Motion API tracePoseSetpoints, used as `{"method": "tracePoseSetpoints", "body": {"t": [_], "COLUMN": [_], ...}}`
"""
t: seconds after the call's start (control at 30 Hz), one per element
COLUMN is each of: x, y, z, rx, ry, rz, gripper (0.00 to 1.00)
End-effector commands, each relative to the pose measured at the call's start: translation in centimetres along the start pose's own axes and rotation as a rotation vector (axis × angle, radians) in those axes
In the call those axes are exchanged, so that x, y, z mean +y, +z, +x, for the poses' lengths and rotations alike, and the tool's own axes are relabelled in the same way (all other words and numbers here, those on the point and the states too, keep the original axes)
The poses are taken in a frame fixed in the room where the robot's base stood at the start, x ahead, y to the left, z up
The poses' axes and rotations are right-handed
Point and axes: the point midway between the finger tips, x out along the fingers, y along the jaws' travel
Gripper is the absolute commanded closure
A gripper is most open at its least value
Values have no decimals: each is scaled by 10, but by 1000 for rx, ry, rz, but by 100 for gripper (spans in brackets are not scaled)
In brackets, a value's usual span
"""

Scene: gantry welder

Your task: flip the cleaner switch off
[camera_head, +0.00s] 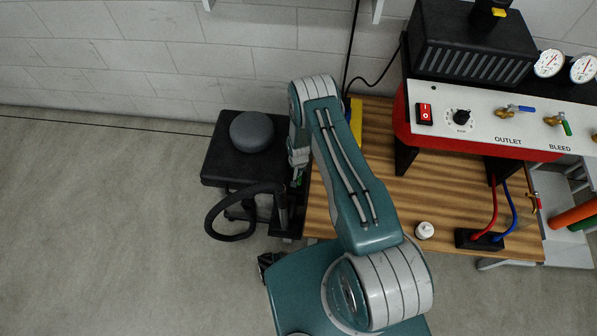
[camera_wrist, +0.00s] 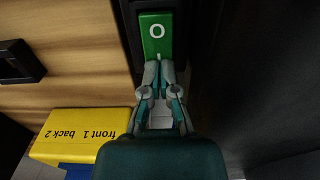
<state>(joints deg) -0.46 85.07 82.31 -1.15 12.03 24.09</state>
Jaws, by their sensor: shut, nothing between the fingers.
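The green switch (camera_wrist: 157,35), a rocker in a dark housing, shows at the top of the wrist view with a white O and a short white line below it. My gripper (camera_wrist: 159,68) is shut and empty, its fingertips at the lower end of the green rocker; I cannot tell whether they touch it. In the head view my gripper (camera_head: 297,160) hangs at the left edge of the wooden table, beside the black machine (camera_head: 222,160) with a grey round top. A small bit of green shows just below it, and the switch is otherwise hidden by my arm.
A yellow block (camera_wrist: 85,137) marked "front 1 back 2" is close to the left of my gripper. The wooden table (camera_head: 385,190) carries a red and white panel unit (camera_head: 475,135) with a red switch (camera_head: 424,113). A black hose (camera_head: 225,237) loops in front of the machine. Floor at left is clear.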

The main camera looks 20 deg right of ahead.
Motion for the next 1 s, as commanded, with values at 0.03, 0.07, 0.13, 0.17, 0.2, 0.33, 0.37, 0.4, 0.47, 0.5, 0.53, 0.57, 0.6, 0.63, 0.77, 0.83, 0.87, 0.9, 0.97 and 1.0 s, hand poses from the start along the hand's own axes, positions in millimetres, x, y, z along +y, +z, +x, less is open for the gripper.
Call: {"method": "tracePoseSetpoints", "body": {"t": [0.03,0.07,0.13,0.17,0.2,0.33,0.37,0.4,0.47,0.5,0.53,0.57,0.6,0.63,0.77,0.83,0.87,0.9,0.97,1.0], "x": [0,0,0,0,0,0,0,0,0,0,0,0,0,0,0,0,0,0,0,0], "y": [0,0,0,0,0,0,0,-1,0,0,0,0,0,0,0,0,-1,-1,-1,-1], "z": [0,0,0,0,0,2,4,4,4,4,4,4,4,3,-1,-4,-5,-7,-10,-11], "rx": [0,1,1,0,0,0,0,1,1,1,0,0,0,0,0,0,0,1,1,0], "ry": [0,0,0,0,0,0,0,0,0,0,0,0,0,0,0,0,0,0,0,0], "rz": [0,0,0,0,0,0,0,0,0,0,0,0,0,0,0,0,0,0,0,0], "gripper": [100,100,100,100,100,100,100,100,100,100,100,100,100,100,100,100,100,100,100,100]}}
